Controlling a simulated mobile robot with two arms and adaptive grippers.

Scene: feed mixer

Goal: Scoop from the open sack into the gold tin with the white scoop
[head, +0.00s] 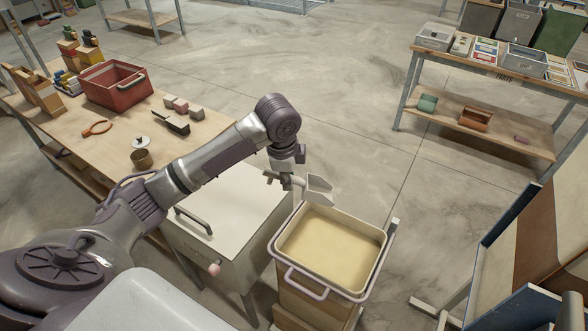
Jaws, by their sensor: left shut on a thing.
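My left gripper (288,181) is shut on the white scoop (318,187), by its handle end. The scoop is held in the air above the far edge of an open rectangular bin (292,279). The bin is full of pale yellow meal (332,249); I cannot make out a sack as such, and this is the open feed holder in view. Whether the scoop holds any meal is too small to tell. My right gripper is out of view.
A lidded white cabinet (222,229) stands between workbench (62,133) and bin. The bench holds a red crate (115,84), orange-handled pliers (97,128), a dark brush (171,122) and small blocks (183,106). A parts table (487,78) stands at upper right. Floor behind the bin is clear.

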